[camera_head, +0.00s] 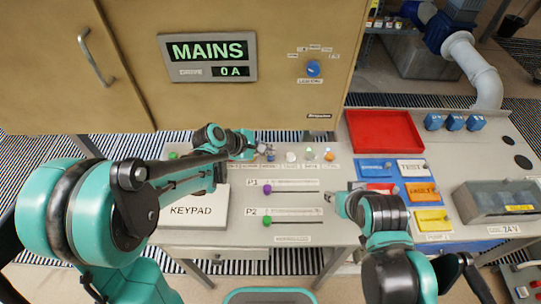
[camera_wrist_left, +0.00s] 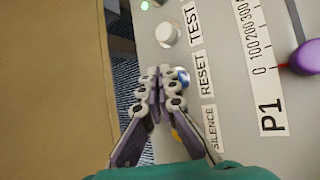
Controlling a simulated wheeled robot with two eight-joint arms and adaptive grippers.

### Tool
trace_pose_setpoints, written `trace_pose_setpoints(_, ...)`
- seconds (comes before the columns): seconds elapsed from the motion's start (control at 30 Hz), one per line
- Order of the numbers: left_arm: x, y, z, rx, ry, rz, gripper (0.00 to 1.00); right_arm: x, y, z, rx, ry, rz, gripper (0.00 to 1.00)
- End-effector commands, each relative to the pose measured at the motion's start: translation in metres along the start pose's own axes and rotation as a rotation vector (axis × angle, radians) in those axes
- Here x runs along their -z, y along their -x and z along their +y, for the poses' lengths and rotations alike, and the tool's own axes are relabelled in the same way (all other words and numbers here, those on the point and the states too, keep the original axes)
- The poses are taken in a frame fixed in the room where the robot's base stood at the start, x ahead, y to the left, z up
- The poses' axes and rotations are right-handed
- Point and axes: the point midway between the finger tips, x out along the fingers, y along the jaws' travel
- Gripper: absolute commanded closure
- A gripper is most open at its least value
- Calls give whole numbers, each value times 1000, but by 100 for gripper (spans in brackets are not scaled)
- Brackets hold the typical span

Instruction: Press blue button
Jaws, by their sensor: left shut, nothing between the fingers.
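The blue button (camera_wrist_left: 183,76) is on the grey console beside the RESET label, partly hidden behind my left gripper (camera_wrist_left: 166,72) in the left wrist view. The gripper's fingers are shut and empty, with the tips over or right at the button; I cannot tell whether they touch it. In the head view the blue button (camera_head: 271,157) shows just beside the tips of my left gripper (camera_head: 262,150), at the console's back edge. My right gripper (camera_head: 329,198) is over the console's right part, small and partly hidden by its own arm.
A white button (camera_wrist_left: 167,34) is beside TEST and a yellow button (camera_wrist_left: 176,135) beside SILENCE. The P1 slider has a purple knob (camera_head: 267,188), P2 a green knob (camera_head: 267,221). The MAINS cabinet (camera_head: 130,60) rises behind. A red tray (camera_head: 385,132) is at right.

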Motion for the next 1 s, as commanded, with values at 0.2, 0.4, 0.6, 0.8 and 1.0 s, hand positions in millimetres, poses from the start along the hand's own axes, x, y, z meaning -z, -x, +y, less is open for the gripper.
trace_pose_setpoints(0.2,0,0,0,0,0,0,100,0,1,0,0,0,0,60)
trace_pose_setpoints(0.4,0,-1,0,0,0,0,100,0,-1,0,0,0,0,60)
trace_pose_setpoints(0.6,2,-2,-2,0,0,0,100,-2,-2,0,0,0,0,60)
trace_pose_setpoints(0.8,3,-4,-3,0,0,0,100,-3,-4,0,0,0,0,60)
trace_pose_setpoints(1.0,4,-6,-4,0,0,0,100,-4,-6,0,0,0,0,60)
